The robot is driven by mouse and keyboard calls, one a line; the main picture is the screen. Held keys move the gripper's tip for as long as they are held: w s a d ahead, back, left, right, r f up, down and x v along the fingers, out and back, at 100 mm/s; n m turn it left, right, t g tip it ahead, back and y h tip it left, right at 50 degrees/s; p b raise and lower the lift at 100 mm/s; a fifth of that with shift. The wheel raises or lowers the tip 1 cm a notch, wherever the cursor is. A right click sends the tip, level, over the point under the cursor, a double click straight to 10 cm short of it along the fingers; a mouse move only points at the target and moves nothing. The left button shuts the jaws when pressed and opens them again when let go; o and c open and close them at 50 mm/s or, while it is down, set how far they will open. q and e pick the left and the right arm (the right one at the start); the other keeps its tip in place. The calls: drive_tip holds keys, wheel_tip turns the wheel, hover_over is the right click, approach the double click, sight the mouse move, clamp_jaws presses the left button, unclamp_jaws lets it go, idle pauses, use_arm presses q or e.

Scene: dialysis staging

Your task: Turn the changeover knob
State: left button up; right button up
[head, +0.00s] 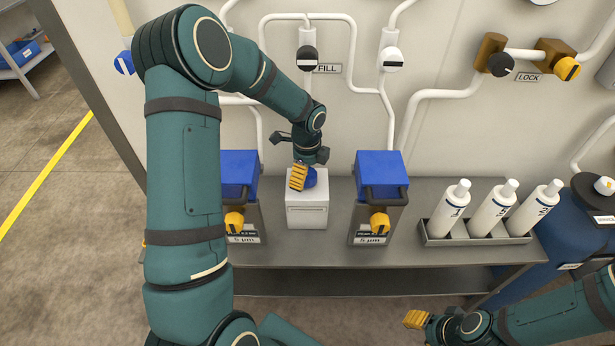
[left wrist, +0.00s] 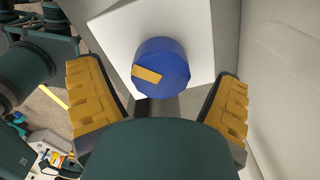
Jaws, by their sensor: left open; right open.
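The changeover knob, a round blue knob (head: 310,178) with a yellow pointer bar, sits on top of a white box (head: 307,216) in the middle of the bench. My left gripper (head: 299,176) is directly over the box, partly hiding the knob. In the left wrist view, the blue knob (left wrist: 170,60) appears between the two open yellow-padded fingers (left wrist: 160,78), with a visible gap on each side; its yellow bar points to the left. I cannot tell whether the fingers are level with the knob. My right gripper (head: 416,320) is open and empty, low in front of the bench.
Blue-topped filter housings with yellow knobs stand left (head: 239,170) and right (head: 380,168) of the white box. A rack (head: 430,240) of white bottles is on the right of the bench (head: 440,262). Pipes with valves, including a black FILL valve (head: 307,56), line the wall.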

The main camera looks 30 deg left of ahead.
use_arm(q)
drive_tip(key=shift+f, duration=0.75)
drive_tip(key=c, duration=1.2)
